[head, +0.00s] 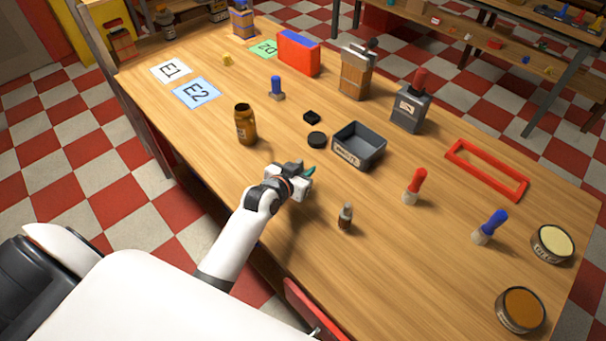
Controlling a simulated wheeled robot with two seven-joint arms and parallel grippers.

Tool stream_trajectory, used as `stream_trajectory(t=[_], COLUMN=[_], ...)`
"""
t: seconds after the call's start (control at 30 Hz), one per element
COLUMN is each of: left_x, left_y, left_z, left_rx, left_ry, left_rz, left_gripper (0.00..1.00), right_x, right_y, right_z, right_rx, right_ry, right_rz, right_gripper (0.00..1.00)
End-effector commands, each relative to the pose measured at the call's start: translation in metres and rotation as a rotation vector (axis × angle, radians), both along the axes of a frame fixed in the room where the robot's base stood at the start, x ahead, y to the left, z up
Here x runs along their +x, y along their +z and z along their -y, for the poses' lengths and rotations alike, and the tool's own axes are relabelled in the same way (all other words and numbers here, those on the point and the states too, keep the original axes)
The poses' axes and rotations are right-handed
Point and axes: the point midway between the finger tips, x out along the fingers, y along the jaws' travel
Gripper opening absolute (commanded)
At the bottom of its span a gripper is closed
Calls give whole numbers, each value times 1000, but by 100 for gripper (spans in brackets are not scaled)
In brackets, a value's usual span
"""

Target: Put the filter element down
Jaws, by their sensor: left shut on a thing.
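My left gripper (304,178) reaches in from the left over the near middle of the wooden table. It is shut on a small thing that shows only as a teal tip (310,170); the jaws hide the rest. I take this to be the filter element, but cannot confirm its shape. Whether it touches the table is unclear. The gripper is in front of the grey bin (372,160) and left of a small dropper bottle (345,218). My right gripper is out of view.
The wooden table (440,265) has bare wood around the gripper. A brown jar (245,126) stands to its left, a black lid (317,139) behind it. Mats E1 (171,71) and E2 (196,93) lie at the far left. A red frame (487,190) lies at the right.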

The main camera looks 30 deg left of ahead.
Motion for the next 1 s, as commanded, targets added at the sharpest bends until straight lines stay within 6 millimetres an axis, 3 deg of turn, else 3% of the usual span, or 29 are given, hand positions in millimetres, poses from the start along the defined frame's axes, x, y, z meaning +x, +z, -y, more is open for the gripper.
stream_trajectory(t=[0.13, 0.53, 0.57, 0.7, 1.0], left_x=[0, 0, 0, 0, 0], left_y=[-19, -25, -25, -25, -22], left_z=[0, 0, 0, 0, 0], left_rx=[0, 0, 0, 0, 0], left_ry=[-1, 0, 0, 0, 0], left_rz=[-1, 0, 0, 0, 0], left_gripper=[6, 6, 30, 50, 50], right_x=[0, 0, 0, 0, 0], right_y=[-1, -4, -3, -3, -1], right_z=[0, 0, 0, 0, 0], right_rx=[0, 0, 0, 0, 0], right_ry=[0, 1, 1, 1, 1], right_rz=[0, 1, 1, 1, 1], right_gripper=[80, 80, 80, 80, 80])
